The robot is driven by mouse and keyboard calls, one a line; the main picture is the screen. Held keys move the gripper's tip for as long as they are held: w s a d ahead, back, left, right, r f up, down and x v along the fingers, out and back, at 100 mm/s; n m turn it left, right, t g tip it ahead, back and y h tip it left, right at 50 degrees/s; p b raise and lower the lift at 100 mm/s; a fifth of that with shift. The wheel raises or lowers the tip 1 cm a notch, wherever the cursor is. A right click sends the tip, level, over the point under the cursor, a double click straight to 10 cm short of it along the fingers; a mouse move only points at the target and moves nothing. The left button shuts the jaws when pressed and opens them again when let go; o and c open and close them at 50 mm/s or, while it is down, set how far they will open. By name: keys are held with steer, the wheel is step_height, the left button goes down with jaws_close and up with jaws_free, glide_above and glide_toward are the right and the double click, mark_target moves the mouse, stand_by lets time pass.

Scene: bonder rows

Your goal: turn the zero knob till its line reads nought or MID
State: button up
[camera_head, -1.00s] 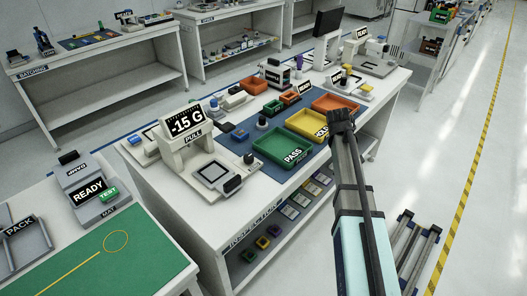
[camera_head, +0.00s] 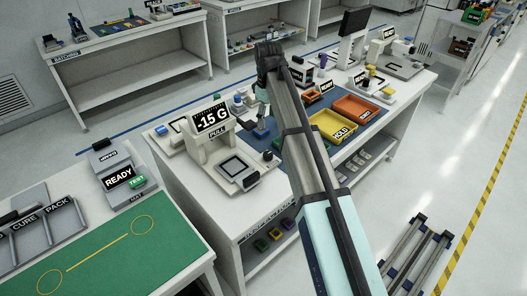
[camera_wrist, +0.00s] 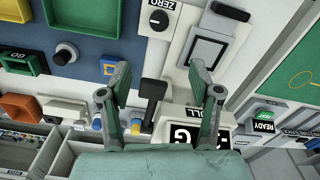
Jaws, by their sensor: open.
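The zero knob (camera_wrist: 160,20) is a small black knob on a white base near the top of the wrist view, under a black ZERO label (camera_wrist: 160,3). A pale mark shows on it, but its angle is too small to read surely. The pull tester's display (camera_head: 212,118) reads -15 G in the head view, where I cannot make out the knob. My gripper (camera_wrist: 158,68) is open and empty in the wrist view, its two fingers wide apart. The knob appears above and between the fingertips in the picture, apart from them.
A black-headed post (camera_wrist: 152,95) shows between my fingers. A square plate (camera_wrist: 207,50) and a black handle (camera_wrist: 230,11) lie right of the knob. A yellow tray (camera_head: 318,124) stands on the bench.

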mark_target(268, 154)
step_height(268, 154, down, 17)
steer(key=p, duration=0.4)
steer(key=shift+d, duration=0.1)
steer(key=shift+r, duration=0.1)
steer(key=c, duration=1.1)
